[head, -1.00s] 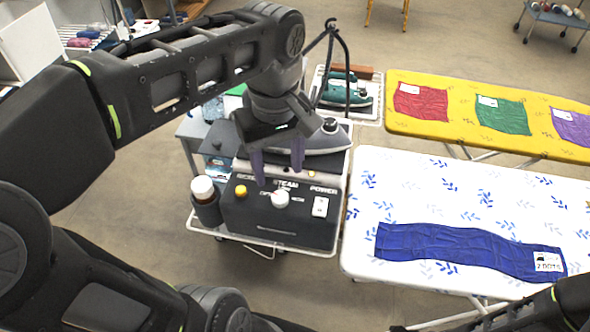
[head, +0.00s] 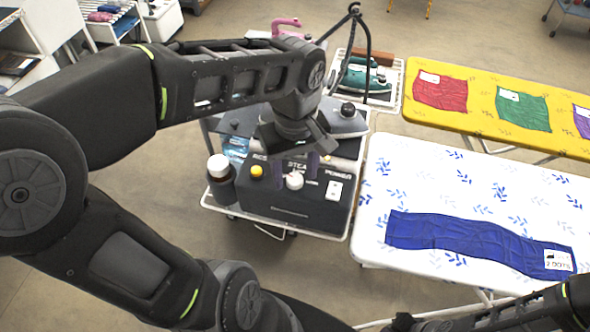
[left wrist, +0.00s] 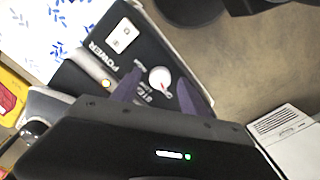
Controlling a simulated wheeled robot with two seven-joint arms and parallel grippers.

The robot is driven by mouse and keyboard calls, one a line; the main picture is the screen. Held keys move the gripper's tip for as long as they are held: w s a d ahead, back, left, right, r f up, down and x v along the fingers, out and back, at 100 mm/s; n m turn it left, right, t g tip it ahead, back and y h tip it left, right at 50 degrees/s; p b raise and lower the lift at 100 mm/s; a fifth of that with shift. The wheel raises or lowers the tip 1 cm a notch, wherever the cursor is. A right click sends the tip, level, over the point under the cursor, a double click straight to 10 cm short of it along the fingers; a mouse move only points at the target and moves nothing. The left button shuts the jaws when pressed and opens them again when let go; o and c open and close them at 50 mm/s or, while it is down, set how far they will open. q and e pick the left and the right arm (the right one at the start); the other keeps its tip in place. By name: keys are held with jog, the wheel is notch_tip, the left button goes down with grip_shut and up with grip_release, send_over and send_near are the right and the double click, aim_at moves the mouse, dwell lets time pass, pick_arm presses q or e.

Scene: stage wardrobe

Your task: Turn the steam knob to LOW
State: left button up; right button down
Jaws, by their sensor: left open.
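The steam knob (head: 294,181) is a white round knob on the dark control box (head: 290,208), below the partly covered STEAM lettering. My left gripper (head: 295,176) is open above the box, with its two purple fingers on either side of the knob in the picture. In the left wrist view the white knob (left wrist: 160,77) shows between the open fingers of the left gripper (left wrist: 160,84). A small red mark shows by the knob's edge, but its setting is not readable. Contact is not clear. My right gripper is out of view.
A yellow button (head: 257,171) and a white POWER switch (head: 334,190) flank the knob. A dark bottle with white cap (head: 218,167) stands left on the cart. A grey iron (head: 345,122) sits behind. A white ironing board (head: 375,200) with blue cloth (head: 470,240) is on the right.

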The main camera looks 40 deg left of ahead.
pick_arm(q)
jog(key=shift+f, duration=0.35)
grip_shut()
dwell(0.4)
